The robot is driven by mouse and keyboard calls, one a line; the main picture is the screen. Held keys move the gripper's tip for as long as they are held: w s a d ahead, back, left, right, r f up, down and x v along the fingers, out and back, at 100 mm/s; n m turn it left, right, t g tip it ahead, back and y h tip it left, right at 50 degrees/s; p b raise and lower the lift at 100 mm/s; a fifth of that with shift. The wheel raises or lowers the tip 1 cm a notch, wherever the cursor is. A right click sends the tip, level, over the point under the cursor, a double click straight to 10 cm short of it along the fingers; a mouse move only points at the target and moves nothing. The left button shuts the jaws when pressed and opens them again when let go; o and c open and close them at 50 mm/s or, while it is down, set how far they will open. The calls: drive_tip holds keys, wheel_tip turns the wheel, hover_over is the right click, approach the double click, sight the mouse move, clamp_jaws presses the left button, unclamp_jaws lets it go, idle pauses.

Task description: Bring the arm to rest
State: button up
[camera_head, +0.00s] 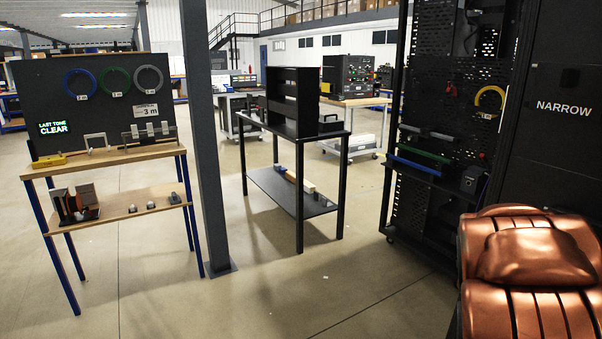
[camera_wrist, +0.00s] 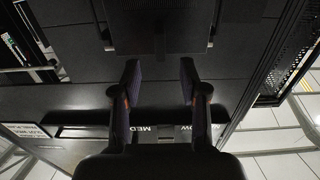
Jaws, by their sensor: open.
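My gripper (camera_wrist: 160,88) shows in the wrist view with its two dark fingers spread apart. Nothing is held between them. Beyond the fingers is a dark panel surface (camera_wrist: 70,97), with upside-down labels, one reading "MED" in part, near the palm. How far the fingers are from that surface I cannot tell. The gripper does not show in the head view.
A dark rack (camera_head: 455,60) and a black cabinet marked "NARROW" (camera_head: 562,150) stand at the right. A black table (camera_head: 294,128) is in the middle, behind a grey post (camera_head: 203,150). A workbench with a pegboard (camera_head: 95,75) stands left. Open floor (camera_head: 270,290) lies in front.

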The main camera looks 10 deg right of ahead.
drive_tip(key=w+a+f+n+t+y, duration=0.1)
drive_tip(key=w+a+f+n+y, duration=0.1)
drive_tip(key=w+a+f+y, duration=0.35)
drive_tip(key=w+a+f+n+t+y, duration=0.2)
drive_tip(key=a, duration=0.7)
drive_tip(key=s+a+f+n+g+y, duration=0.1)
drive_tip(key=s+a+f+n+y, duration=0.15)
drive_tip(key=a, duration=0.55)
drive_tip(key=s+a+f+n+g+y, duration=0.2)
drive_tip(key=s+a+f+y, duration=0.15)
drive_tip(key=a, duration=0.55)
drive_tip(key=s+a+f+n+g+y, duration=0.1)
drive_tip(key=s+a+f+n+y, duration=0.15)
drive_tip(key=a, duration=0.55)
drive_tip(key=s+a+n+g+y, duration=0.1)
drive_tip(key=s+a+n+g, duration=0.2)
drive_tip(key=s, duration=0.8)
drive_tip(key=s+a+g, duration=0.4)
drive_tip(key=s+g, duration=0.1)
drive_tip(key=s, duration=0.6)
wheel_tip(320, 180, up, 14)
drive_tip(key=t+p, duration=0.1)
drive_tip(key=p, duration=1.1)
drive_tip(key=shift+w+d+f, duration=0.15)
drive_tip(key=shift+w+d, duration=0.1)
drive_tip(key=shift+d, duration=0.05)
